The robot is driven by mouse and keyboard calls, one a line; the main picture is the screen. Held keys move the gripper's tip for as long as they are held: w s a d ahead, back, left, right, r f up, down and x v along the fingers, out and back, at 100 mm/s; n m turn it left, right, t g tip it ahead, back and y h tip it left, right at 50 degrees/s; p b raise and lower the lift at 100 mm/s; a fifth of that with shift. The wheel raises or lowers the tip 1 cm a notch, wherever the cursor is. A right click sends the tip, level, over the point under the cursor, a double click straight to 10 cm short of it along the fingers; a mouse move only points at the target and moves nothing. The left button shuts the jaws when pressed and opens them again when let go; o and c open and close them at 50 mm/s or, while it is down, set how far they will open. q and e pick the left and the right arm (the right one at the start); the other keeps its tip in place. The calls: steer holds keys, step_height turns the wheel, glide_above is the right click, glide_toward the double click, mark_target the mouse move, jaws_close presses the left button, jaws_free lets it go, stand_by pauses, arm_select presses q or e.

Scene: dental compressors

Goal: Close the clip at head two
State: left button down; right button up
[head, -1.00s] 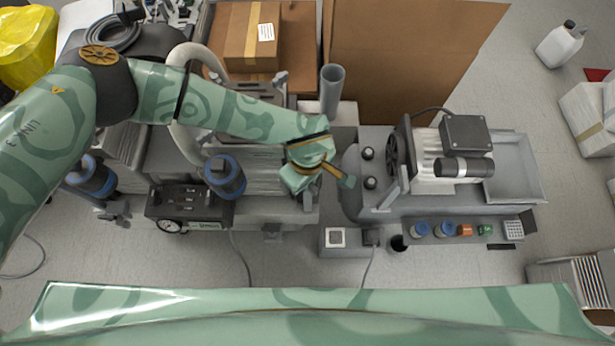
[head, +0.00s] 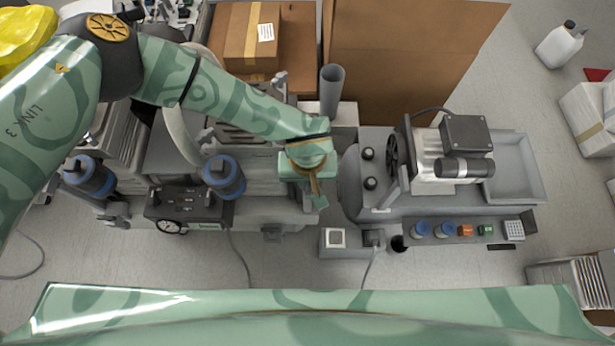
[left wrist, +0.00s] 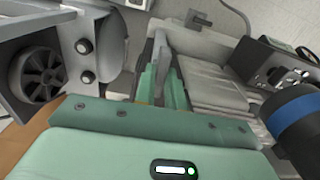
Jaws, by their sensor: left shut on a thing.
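My left gripper (head: 318,201) is at the right end of the left compressor (head: 262,207), over the gap beside the right compressor (head: 446,155). In the left wrist view its two green fingers (left wrist: 162,84) are closed around an upright grey lever-like part, which I take to be the clip (left wrist: 161,46). The clip stands beside a grey finned head (left wrist: 212,86). My gripper covers the clip in the head view, and its lower part is hidden between the fingers. I see no label marking head two. My right gripper is not in view.
Blue-banded cylinders (head: 224,176) and a black gauge box (head: 186,207) stand left of my gripper. A grey upright tube (head: 331,88) rises behind it. The right compressor's flywheel (head: 392,158) is close on the right. A small switch box (head: 337,238) is in front.

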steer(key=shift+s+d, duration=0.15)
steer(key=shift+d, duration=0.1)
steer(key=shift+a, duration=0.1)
arm_select(q)
steer(key=c, duration=1.5)
jaws_free()
steer(key=shift+o, duration=0.2)
step_height(320, 180, up, 7)
steer(key=p, duration=0.3)
steer(key=shift+r, duration=0.2)
step_height(320, 180, up, 9)
steer(key=p, duration=0.3)
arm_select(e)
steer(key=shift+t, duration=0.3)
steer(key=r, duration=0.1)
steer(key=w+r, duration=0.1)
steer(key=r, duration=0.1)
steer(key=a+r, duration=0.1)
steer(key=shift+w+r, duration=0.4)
arm_select(q)
steer(key=shift+f, duration=0.1)
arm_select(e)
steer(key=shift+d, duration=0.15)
